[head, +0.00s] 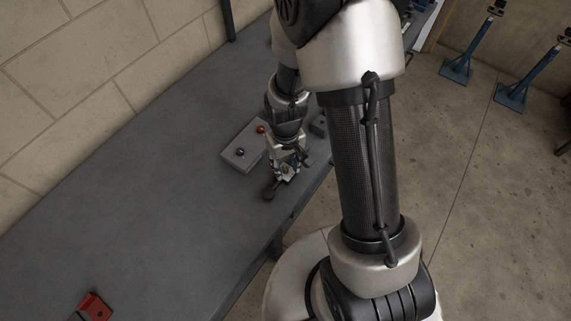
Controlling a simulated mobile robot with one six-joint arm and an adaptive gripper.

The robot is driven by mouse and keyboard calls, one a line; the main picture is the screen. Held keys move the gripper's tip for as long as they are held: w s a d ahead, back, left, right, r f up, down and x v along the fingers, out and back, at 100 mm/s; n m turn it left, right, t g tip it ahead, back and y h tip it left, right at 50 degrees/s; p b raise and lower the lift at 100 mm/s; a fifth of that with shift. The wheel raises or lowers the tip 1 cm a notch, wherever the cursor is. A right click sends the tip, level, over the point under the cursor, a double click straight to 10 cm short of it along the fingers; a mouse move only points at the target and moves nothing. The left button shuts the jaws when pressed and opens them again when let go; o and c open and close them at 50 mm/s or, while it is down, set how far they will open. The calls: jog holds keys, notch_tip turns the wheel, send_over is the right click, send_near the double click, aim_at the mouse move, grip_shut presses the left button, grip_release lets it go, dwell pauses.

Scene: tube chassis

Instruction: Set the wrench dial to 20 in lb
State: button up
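My gripper (286,168) is low over the grey bench, near its front edge, pointing down. It is small and partly covered by my own wrist, so I cannot tell whether its fingers are open or shut. A dark piece with a rounded end (268,192) shows just below the gripper. It may be part of the wrench, but I cannot tell whether the gripper touches it. No dial or scale marking can be read.
A flat grey block (236,157) with a red knob (261,129) and a dark knob (240,152) lies left of my gripper. A red and dark object (95,306) is at bottom left. The bench (150,215) between is clear. Blue stands (512,94) are on the floor at right.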

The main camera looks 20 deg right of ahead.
aim_at(285, 169)
notch_tip(285, 169, up, 11)
jog(key=shift+r, duration=0.2)
dwell(0.3)
